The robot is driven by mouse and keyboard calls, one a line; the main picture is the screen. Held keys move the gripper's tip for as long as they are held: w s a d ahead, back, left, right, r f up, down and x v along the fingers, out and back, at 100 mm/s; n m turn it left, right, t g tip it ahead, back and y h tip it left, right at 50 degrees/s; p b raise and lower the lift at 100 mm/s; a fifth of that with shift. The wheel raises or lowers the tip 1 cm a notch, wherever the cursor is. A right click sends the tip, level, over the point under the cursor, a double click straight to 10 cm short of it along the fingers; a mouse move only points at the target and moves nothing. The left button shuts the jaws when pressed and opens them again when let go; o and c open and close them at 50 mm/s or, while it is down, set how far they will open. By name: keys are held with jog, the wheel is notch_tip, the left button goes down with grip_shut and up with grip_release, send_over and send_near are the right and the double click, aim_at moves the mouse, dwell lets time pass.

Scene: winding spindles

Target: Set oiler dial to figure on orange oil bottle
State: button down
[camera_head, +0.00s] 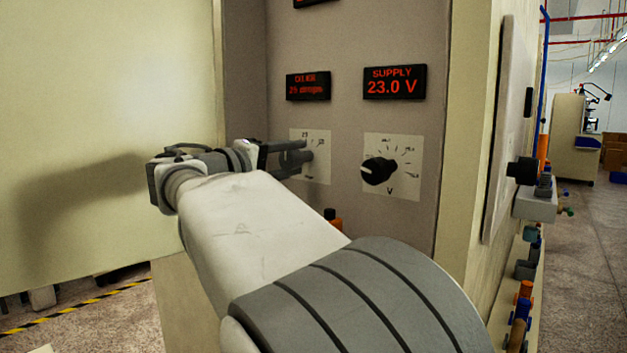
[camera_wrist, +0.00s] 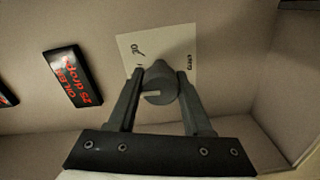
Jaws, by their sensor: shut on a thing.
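The oiler dial (camera_wrist: 159,84) is a dark round knob with a pale pointer line, on a white scale plate (camera_wrist: 185,40). My gripper (camera_wrist: 161,76) is shut on the knob, one finger on each side. In the head view my gripper (camera_head: 303,157) reaches the plate (camera_head: 322,174) from the left and hides most of the knob. The oiler display (camera_head: 308,86) has red text that seems to read about 25 drops; it also shows in the wrist view (camera_wrist: 72,76). An orange bottle with a black cap (camera_head: 333,223) stands below, mostly behind my arm; no figure is readable on it.
A black supply knob (camera_head: 379,171) on its own white scale sits right of the oiler dial, below a display (camera_head: 395,83) reading 23.0 V. A side panel (camera_head: 511,130) with a black knob stands farther right.

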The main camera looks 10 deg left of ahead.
jog(key=shift+m+b, duration=1.1)
jog(key=shift+c, duration=1.7)
grip_release()
jog(key=p+v, duration=0.1)
jog(key=v, duration=1.6)
jog(key=shift+s+a, duration=0.2)
